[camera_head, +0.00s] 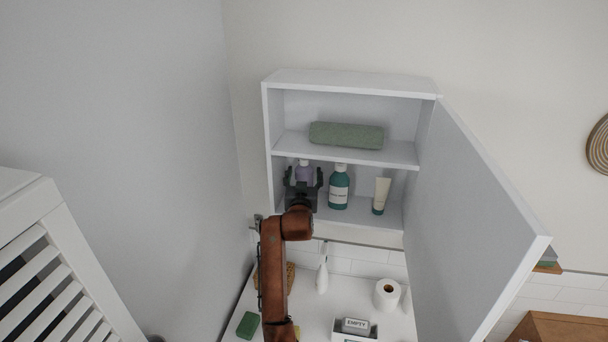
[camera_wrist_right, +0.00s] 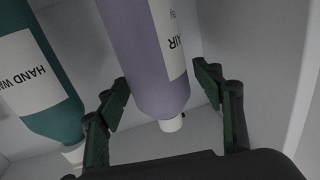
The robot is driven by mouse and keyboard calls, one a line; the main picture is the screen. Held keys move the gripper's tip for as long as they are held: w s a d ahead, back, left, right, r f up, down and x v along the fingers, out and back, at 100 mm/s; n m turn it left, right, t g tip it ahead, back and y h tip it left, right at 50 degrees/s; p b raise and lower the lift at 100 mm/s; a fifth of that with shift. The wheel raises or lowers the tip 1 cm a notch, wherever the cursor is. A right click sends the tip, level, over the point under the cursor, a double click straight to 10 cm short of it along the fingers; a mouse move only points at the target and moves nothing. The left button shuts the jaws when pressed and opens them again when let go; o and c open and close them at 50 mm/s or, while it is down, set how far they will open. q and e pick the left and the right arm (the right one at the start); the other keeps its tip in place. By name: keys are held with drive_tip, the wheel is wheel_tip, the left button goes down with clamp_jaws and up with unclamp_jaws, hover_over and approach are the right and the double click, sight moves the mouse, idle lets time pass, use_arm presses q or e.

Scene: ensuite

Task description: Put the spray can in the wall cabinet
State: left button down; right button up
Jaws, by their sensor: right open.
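The spray can (camera_head: 304,172) is purple with a white cap and stands upright on the lower shelf of the open wall cabinet (camera_head: 345,78), at its left end. In the right wrist view the spray can (camera_wrist_right: 150,60) appears upside down, with part of a white label reading "AIR". My right gripper (camera_head: 303,178) is at the can inside the lower compartment. Its fingers are open, one on each side of the can, with visible gaps. The can's lower part is hidden behind the gripper in the head view. My left gripper is not in view.
A teal hand wash bottle (camera_head: 339,188) stands close right of the can, and a cream tube (camera_head: 381,195) farther right. A rolled green towel (camera_head: 346,135) lies on the upper shelf. The cabinet door (camera_head: 480,210) stands open right. Below are a toilet roll (camera_head: 387,294) and white bottle (camera_head: 322,277).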

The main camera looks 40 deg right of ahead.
drive_tip(key=shift+r, duration=0.1)
drive_tip(key=shift+s+a+r, duration=0.1)
drive_tip(key=b+v, duration=0.3)
drive_tip(key=v, duration=0.8)
drive_tip(key=shift+s+a, duration=0.3)
